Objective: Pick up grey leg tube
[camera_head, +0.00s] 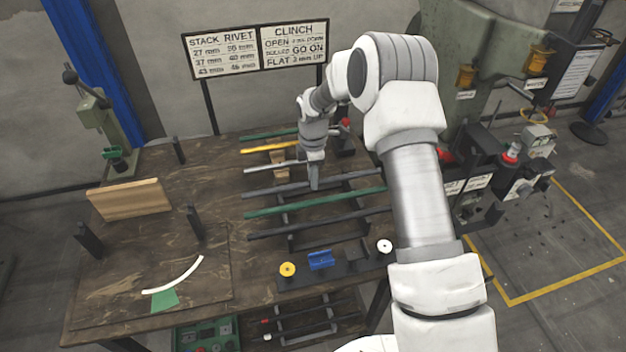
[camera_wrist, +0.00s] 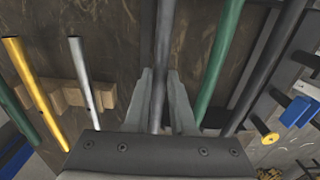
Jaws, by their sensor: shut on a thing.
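The grey leg tube (camera_head: 275,191) lies across the dark rack on the workbench, between a silver tube and a green tube. In the wrist view the grey tube (camera_wrist: 164,45) runs between my two fingers. My gripper (camera_head: 315,184) points down over the tube and is shut on it; it also shows in the wrist view (camera_wrist: 160,88). The tube's part under the gripper is hidden in the head view. I cannot tell whether the tube is clear of the rack.
A silver tube (camera_head: 266,168), a yellow tube (camera_head: 263,148) and a green tube (camera_head: 310,204) lie parallel nearby. Another dark tube (camera_head: 300,229) lies nearer. A blue block (camera_head: 320,260) and yellow disc (camera_head: 287,269) sit at the rack's front. A wooden board (camera_head: 130,200) stands left.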

